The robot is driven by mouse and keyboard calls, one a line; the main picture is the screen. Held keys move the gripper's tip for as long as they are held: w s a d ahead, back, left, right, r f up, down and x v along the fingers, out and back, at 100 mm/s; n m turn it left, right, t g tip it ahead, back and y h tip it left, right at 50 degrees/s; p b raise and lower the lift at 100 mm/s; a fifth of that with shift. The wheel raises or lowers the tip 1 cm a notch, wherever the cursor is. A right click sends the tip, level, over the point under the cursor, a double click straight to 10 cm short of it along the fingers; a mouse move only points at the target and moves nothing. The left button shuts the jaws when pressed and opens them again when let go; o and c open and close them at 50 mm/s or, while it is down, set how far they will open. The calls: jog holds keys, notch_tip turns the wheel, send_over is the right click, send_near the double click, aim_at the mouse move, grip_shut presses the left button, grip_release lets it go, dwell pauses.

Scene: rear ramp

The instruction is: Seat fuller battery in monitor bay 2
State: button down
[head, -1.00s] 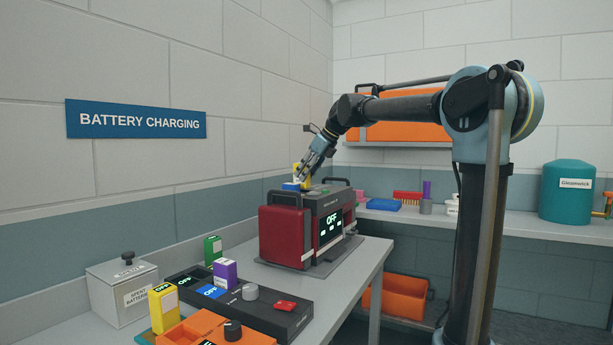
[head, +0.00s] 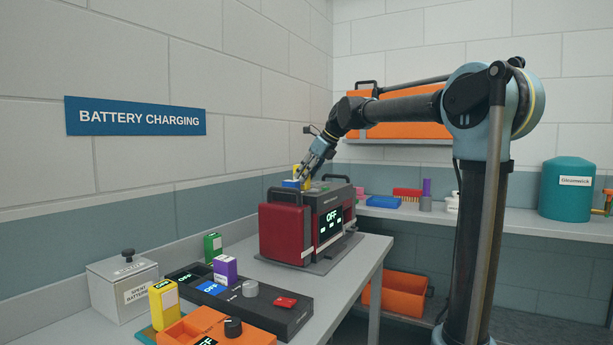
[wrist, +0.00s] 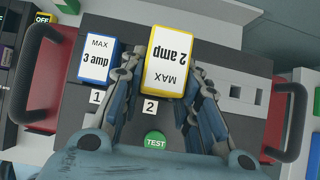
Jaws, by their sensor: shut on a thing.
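The monitor (head: 285,232) is a red and dark grey case with a screen reading OFF; its top (wrist: 222,135) fills the wrist view. A yellow battery marked "MAX 2 amp" (wrist: 168,68) is between the fingers of my gripper (wrist: 171,80), which is shut on it. It is at bay 2, above the "2" label (wrist: 149,106); whether it is fully down I cannot tell. A blue battery marked "MAX 3 amp" (wrist: 97,62) stands beside it at bay 1, apart from my fingers. In the head view my gripper (head: 303,178) is over the monitor top and partly hides the batteries.
A green TEST button (wrist: 155,139) lies just in front of bay 2.

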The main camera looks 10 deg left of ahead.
jog(key=shift+f, duration=0.9)
jog(key=c, duration=1.1)
grip_release()
jog(key=v, duration=1.2)
jog(key=shift+f, duration=0.1)
jog(key=s+d+f+n+h, duration=0.2)
jog(key=s+d+f+n, duration=0.5)
jog(key=f, duration=0.8)
jog(key=s+d+f+n+h, duration=0.2)
jog(key=s+d+f+n, duration=0.6)
jog(key=s+d+f, duration=0.5)
jog(key=s+d+f+n+h, duration=0.2)
jog(key=s+d+f+n, duration=0.5)
jog(key=f, duration=1)
jog(key=shift+s+d+f+n+h, duration=0.15)
jog(key=shift+s+d, duration=0.35)
jog(key=shift+s, duration=0.6)
jog(key=shift+s+d+r+n+h, duration=0.1)
jog(key=shift+s+d, duration=0.4)
jog(key=shift+s, duration=0.55)
jog(key=shift+s+d+f+n+h, duration=0.15)
jog(key=shift+s+d, duration=0.35)
jog(key=shift+s, duration=0.6)
